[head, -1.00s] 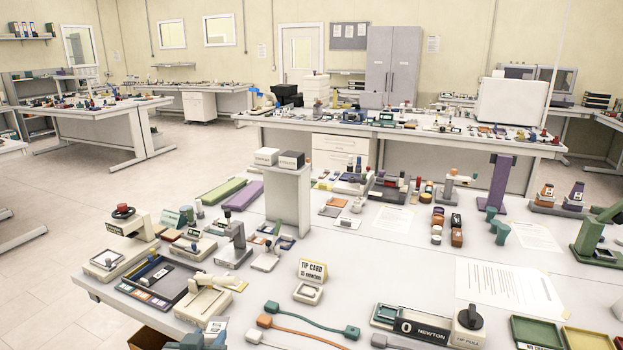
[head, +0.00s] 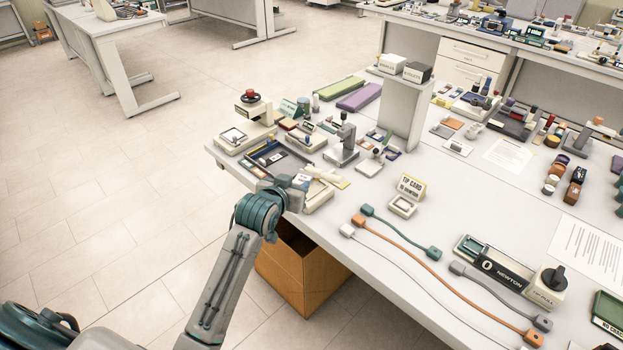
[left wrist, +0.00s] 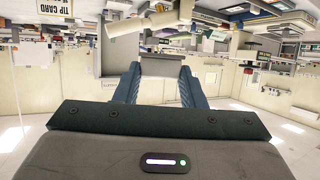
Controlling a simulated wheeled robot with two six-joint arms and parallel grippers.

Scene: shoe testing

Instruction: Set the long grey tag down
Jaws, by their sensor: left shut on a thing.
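My left gripper (head: 297,184) is at the table's front left edge, beside a beige lever device (head: 318,198) and the dark blue tray (head: 268,165). In the head view the tag cannot be made out at the gripper. My right gripper is not in view.
A cardboard box (head: 300,268) stands on the floor under the table edge. A tip card stand (head: 408,196) and several cables (head: 400,245) lie to the right. A red-topped press (head: 247,125) stands behind the tray. Bare tabletop (head: 345,220) shows right of the lever device.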

